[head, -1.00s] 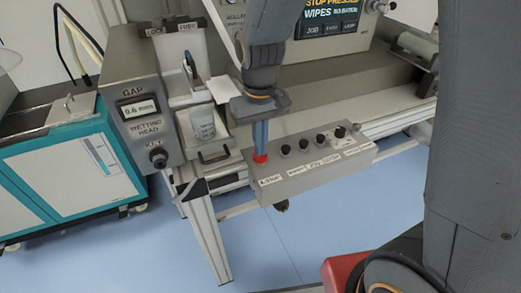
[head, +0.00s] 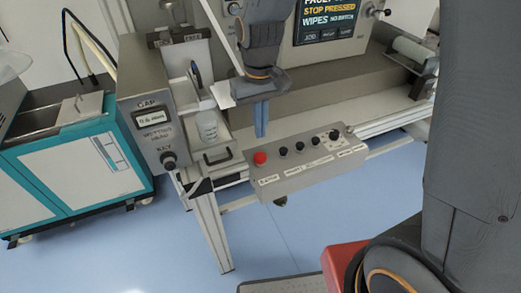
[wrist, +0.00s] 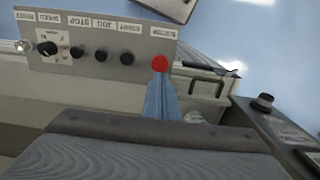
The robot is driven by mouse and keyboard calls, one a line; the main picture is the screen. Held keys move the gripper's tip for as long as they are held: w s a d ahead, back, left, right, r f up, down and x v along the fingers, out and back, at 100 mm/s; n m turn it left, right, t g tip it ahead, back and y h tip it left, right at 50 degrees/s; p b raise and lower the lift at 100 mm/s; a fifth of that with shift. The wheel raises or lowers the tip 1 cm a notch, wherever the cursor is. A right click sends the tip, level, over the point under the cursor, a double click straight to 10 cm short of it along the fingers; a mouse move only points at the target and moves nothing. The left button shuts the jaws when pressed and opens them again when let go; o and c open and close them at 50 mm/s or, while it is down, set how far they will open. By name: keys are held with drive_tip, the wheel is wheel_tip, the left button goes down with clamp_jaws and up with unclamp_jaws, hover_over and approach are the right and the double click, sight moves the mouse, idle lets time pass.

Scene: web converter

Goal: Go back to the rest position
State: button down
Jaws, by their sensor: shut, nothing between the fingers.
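My gripper (head: 261,134) hangs above the back edge of the control box, its blue fingers together and empty. The red stop button (head: 260,158) on the box's left end is now uncovered, just below the fingertips and apart from them in the head view. In the wrist view the blue fingers (wrist: 161,80) point toward the red button (wrist: 160,63) and their tips appear to overlap its lower edge; the gap cannot be judged there. The control box (head: 300,178) is grey with several black knobs in a row.
A grey gap panel (head: 153,125) with a key knob stands left of my gripper. A bottle (head: 207,123) sits in a tray beside it. The screen (head: 325,22) reads "STOP PRESSED". A teal cabinet (head: 75,165) is at far left. Blue floor is open in front.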

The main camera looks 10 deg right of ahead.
idle(0.3)
drive_tip(key=s+d+f+m+b, duration=0.1)
drive_tip(key=s+d+b, duration=0.1)
drive_tip(key=d, duration=0.2)
drive_tip(key=s+d+f+m+t+b, duration=0.1)
drive_tip(key=s+d+f+b, duration=0.1)
drive_tip(key=s+d, duration=0.1)
drive_tip(key=s+d+f+m+b, duration=0.1)
drive_tip(key=s+d+f+b, duration=0.1)
drive_tip(key=d, duration=0.3)
drive_tip(key=shift+s+d, duration=0.25)
drive_tip(key=shift+d, duration=0.15)
drive_tip(key=shift+d, duration=0.15)
idle(1.0)
